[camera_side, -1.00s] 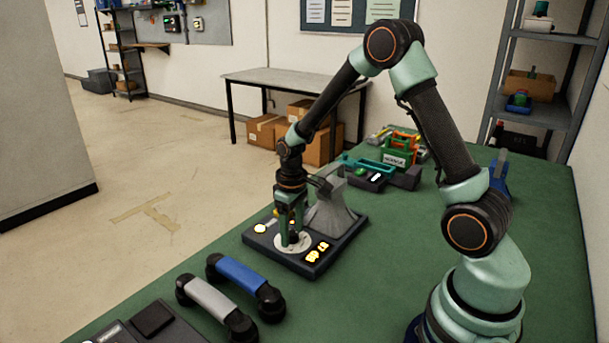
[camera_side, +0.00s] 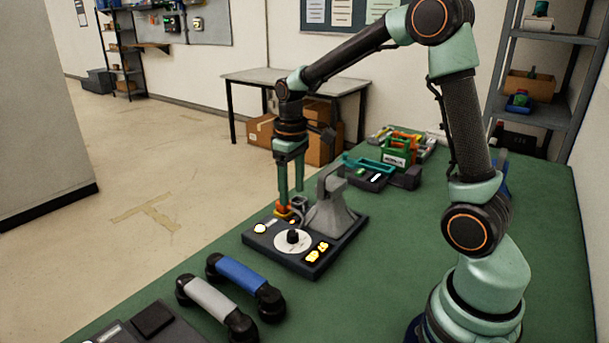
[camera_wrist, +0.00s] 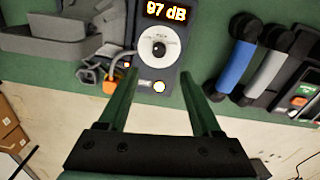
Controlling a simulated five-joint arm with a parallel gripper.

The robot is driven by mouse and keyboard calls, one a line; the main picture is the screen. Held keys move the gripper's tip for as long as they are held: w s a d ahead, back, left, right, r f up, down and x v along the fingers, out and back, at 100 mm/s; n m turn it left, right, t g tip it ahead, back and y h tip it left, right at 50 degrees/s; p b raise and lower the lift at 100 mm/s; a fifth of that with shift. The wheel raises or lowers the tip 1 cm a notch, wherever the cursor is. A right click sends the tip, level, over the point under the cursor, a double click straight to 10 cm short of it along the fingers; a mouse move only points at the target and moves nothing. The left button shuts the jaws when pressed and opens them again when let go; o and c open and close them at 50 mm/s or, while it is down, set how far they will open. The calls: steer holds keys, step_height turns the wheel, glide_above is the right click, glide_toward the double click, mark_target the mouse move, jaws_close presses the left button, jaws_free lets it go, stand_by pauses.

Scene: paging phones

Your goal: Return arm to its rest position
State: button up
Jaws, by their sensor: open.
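My gripper (camera_side: 291,201) points down above the left rear part of the dark paging phone base (camera_side: 314,270). Its two green fingers are apart with nothing between them, and they also show in the wrist view (camera_wrist: 162,85). The base carries a white dial with a black knob (camera_side: 293,237), which stands clear of the fingers. The wrist view shows the same knob (camera_wrist: 158,48) and a lit display (camera_wrist: 166,10) reading "97 dB". A grey cradle (camera_side: 332,208) rises at the back of the base. An orange padlock-like piece (camera_wrist: 111,84) lies near the fingers.
A blue handset (camera_side: 245,275) and a grey handset (camera_side: 213,303) lie in front of the base. A dark device (camera_side: 155,322) is at the front edge. A green case (camera_side: 400,153) and other gear stand behind. Green tabletop (camera_side: 440,225) is clear to the right.

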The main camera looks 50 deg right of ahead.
steer(key=shift+r, duration=0.15)
steer(key=s+a+r+t, duration=0.2)
steer(key=s+a+r, duration=0.1)
steer(key=s, duration=0.3)
steer(key=s+a+r+m+t, duration=0.1)
steer(key=s+a+r+t, duration=0.2)
steer(key=s+r, duration=0.3)
steer(key=shift+s+a, duration=0.15)
steer(key=shift+a, duration=0.65)
steer(key=shift+c, duration=0.3)
